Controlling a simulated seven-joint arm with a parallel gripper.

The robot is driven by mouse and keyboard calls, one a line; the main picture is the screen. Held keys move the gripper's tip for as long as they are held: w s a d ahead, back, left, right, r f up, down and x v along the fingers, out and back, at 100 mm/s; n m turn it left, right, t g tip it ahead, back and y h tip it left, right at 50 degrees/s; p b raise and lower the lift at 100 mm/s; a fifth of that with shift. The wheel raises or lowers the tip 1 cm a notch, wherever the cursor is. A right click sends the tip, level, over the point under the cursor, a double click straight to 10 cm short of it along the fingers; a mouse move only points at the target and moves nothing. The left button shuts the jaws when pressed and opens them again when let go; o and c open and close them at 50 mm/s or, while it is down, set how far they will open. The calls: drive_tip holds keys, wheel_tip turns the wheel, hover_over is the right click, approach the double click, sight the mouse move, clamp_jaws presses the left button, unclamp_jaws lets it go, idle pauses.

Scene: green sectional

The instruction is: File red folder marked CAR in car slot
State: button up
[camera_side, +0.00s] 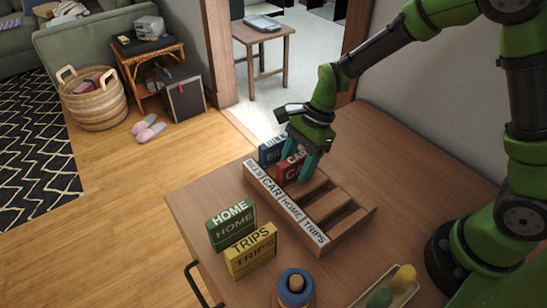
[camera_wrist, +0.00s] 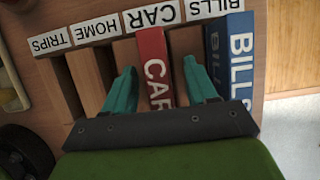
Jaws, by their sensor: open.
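The red folder marked CAR (camera_side: 290,166) stands in the wooden rack (camera_side: 350,222), in the slot behind the CAR label. In the wrist view the red folder (camera_wrist: 153,62) lines up with the CAR label (camera_wrist: 153,17); its lower edge is hidden. My gripper (camera_side: 305,160) is low over the rack, pointing down. In the wrist view its teal fingers (camera_wrist: 161,85) are open, one on each side of the red folder, with a wider gap on the right. The blue BILLS folder (camera_wrist: 229,55) stands in the neighbouring BILLS slot.
The HOME and TRIPS slots are empty. A green HOME folder (camera_side: 231,226) and a yellow TRIPS folder (camera_side: 251,251) stand on the table left of the rack.

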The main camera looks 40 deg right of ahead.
drive_tip(key=v, duration=1.6)
drive_tip(key=s+d+r+n+t+h, duration=0.1)
drive_tip(key=s+d+r+n+t, duration=0.1)
drive_tip(key=s+n, duration=0.5)
drive_tip(key=s+d+r+n+t+h, duration=0.1)
drive_tip(key=s+d+r+n+t, duration=0.1)
drive_tip(key=s+n+t, duration=0.3)
drive_tip(key=shift+s+d+r+n, duration=0.2)
drive_tip(key=shift+s+d+n, duration=0.4)
drive_tip(key=shift+s+n, duration=0.4)
